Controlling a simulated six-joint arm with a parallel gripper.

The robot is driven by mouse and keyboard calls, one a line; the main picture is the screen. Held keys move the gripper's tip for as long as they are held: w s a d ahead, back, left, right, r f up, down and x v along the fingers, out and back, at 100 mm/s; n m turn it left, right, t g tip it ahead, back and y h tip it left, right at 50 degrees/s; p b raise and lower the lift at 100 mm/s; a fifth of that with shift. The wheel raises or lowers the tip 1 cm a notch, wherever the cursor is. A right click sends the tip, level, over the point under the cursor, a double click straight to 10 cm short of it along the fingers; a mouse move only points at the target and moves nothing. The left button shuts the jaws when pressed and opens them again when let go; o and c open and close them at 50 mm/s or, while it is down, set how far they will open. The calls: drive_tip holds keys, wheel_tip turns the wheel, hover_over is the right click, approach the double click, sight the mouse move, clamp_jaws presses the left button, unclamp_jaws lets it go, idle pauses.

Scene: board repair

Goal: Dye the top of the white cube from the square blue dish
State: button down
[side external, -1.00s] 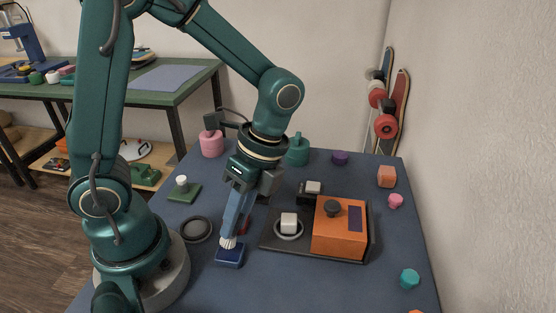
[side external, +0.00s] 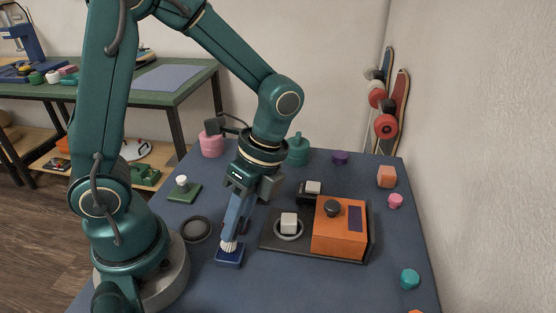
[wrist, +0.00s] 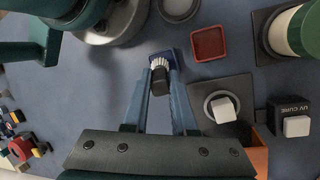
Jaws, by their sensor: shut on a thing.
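My gripper (side external: 231,229) is shut on a brush with a dark handle and white bristles (side external: 228,246), held bristles down. The wrist view shows the brush (wrist: 160,78) between the fingertips. The square blue dish (side external: 229,260) sits on the table right under the bristles; it also shows in the wrist view (wrist: 176,53). The bristles appear to be at or in the dish, but exact contact is hard to tell. The white cube (side external: 288,220) rests within a grey ring on a dark plate, right of my gripper; the wrist view shows its plain white top (wrist: 223,109).
A square red dish (wrist: 208,43) lies near the blue one. An orange box (side external: 338,236) with a dark knob stands right of the cube. A black UV CURE block (wrist: 287,116) with a white block is behind. A round dark dish (side external: 196,229) lies left.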

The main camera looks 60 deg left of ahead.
drive_tip(key=shift+f, duration=0.65)
idle(1.2)
drive_tip(key=shift+r, duration=3.55)
drive_tip(key=shift+a, duration=0.1)
drive_tip(key=shift+w+a+n, duration=0.15)
drive_tip(key=shift+a+n, duration=0.05)
drive_tip(key=shift+n, duration=0.1)
drive_tip(key=w+a+r+n+t+h, duration=0.1)
drive_tip(key=w+a+r+n+h, duration=0.4)
drive_tip(key=w+n, duration=0.6)
drive_tip(key=s+d+f+n+y, duration=0.1)
drive_tip(key=d+f, duration=0.1)
drive_tip(key=d, duration=0.4)
drive_tip(key=shift+d+f, duration=0.15)
drive_tip(key=shift+f, duration=0.25)
